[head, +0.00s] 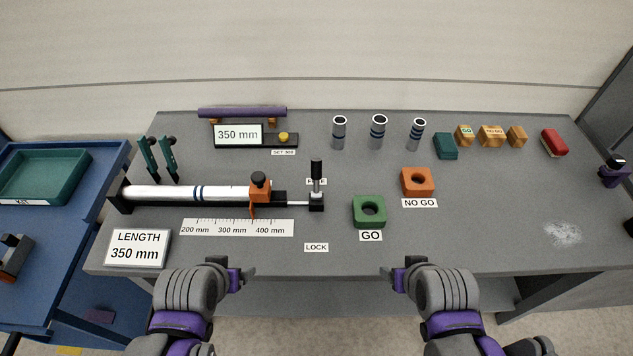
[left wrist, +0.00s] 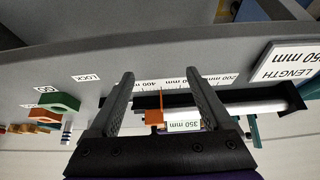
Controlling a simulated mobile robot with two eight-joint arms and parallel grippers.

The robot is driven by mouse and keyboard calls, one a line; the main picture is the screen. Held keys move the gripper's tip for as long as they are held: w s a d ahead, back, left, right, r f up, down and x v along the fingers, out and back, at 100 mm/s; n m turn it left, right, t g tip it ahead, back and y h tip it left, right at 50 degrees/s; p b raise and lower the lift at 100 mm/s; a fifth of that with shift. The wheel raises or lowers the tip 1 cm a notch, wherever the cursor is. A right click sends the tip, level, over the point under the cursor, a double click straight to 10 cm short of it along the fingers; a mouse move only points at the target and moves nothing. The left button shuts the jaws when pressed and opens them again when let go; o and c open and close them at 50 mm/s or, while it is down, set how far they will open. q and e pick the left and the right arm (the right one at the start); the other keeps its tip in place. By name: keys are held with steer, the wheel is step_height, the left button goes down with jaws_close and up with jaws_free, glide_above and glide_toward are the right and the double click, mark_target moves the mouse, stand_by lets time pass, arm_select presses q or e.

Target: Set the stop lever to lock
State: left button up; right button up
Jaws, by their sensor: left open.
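The stop lever (head: 316,175) is a black handle on a silver stem. It stands upright on a small black block (head: 316,202) at the right end of the rod. A label behind it is partly hidden by the stem. The LOCK label (head: 316,247) lies in front, near the bench's front edge; it also shows in the left wrist view (left wrist: 86,77). My left gripper (head: 250,271) is open and empty, in front of the bench, left of the lever; its fingers show in the left wrist view (left wrist: 159,76). My right gripper (head: 386,271) is right of the lever, its jaw gap unclear.
The white tube (head: 160,192) with an orange clamp (head: 260,187) lies left of the lever. A green GO block (head: 369,212) and orange NO GO block (head: 417,182) stand to the right. The bench around the LOCK label is clear.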

arm_select(q)
steer(key=shift+c, duration=1.2)
steer(key=shift+w+d, duration=0.25)
steer(key=shift+d, duration=0.05)
steer(key=shift+c, duration=1.2)
steer(key=w+d+n+h+b, duration=0.1)
steer(key=w+d+n, duration=0.1)
steer(key=w+d+n+h+b, duration=0.1)
steer(key=w+d+n+h, duration=0.1)
steer(key=w, duration=0.1)
steer(key=w+d+r+n+h+b, duration=0.1)
steer(key=w+d, duration=0.1)
steer(key=w, duration=0.1)
steer(key=shift+n+t+h, duration=0.3)
steer(key=shift+n+h, duration=0.1)
jaws_close()
steer(key=w+d+r+n+t+h+b, duration=0.1)
steer(key=w+r+n+h, duration=0.1)
steer(key=w, duration=0.4)
steer(key=w+d+r+n+t+h+b, duration=0.1)
steer(key=w+r+n+t+h, duration=0.1)
steer(key=w+n, duration=0.3)
steer(key=shift+w+r+h+b, duration=0.25)
steer(key=shift+w+h+b, duration=0.1)
steer(key=shift+w, duration=0.3)
arm_select(e)
step_height(320, 180, down, 8)
steer(key=s, duration=0.2)
steer(key=shift+s+r+g, duration=0.25)
steer(key=shift+s+g, duration=0.05)
